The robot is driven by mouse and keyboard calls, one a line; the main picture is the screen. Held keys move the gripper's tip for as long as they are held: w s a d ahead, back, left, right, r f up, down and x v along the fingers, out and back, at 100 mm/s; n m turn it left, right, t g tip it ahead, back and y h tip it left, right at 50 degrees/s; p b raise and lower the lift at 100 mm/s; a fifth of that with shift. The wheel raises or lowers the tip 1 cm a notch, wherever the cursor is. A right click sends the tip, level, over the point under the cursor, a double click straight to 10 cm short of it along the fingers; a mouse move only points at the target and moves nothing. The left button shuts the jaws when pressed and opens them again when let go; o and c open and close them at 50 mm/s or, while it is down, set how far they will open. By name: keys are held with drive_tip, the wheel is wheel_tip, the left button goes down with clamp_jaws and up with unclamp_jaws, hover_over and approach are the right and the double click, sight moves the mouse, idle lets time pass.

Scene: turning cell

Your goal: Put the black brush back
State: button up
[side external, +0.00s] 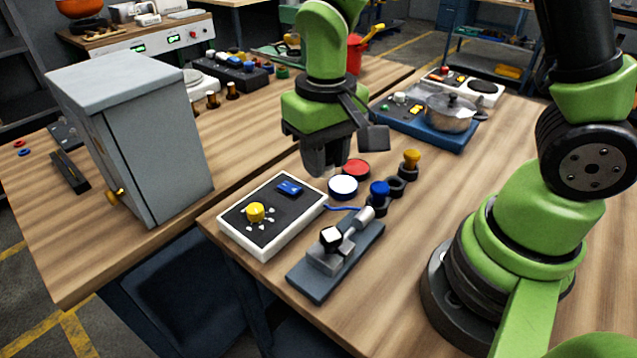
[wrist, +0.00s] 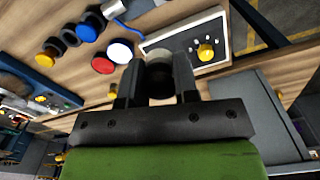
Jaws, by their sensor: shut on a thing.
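My gripper (side external: 326,166) is above the near workbench, behind the white and red discs in the side view. In the wrist view its fingers (wrist: 157,76) are shut on a dark round thing with a pale end, which I take to be the black brush (wrist: 160,84). In the side view it is hard to tell apart from the dark fingers. A row of dark round holders (side external: 396,186) stands to the right of the discs. One piece has a blue top (side external: 379,188) and another a yellow top (side external: 411,158). A holder between them looks empty.
A white-edged panel with a yellow knob (side external: 255,211) and a lever unit (side external: 335,260) lie at the front. The white disc (side external: 343,186) and red disc (side external: 355,168) are close by. A pot (side external: 450,113) stands behind. A grey cabinet (side external: 155,150) is at left.

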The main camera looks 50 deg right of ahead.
drive_tip(key=w+d+f, duration=0.5)
drive_tip(key=w+d, duration=0.8)
drive_tip(key=w, duration=0.1)
wheel_tip(320, 180, down, 10)
drive_tip(key=shift+s+d+r, duration=0.1)
drive_tip(key=o, duration=0.9)
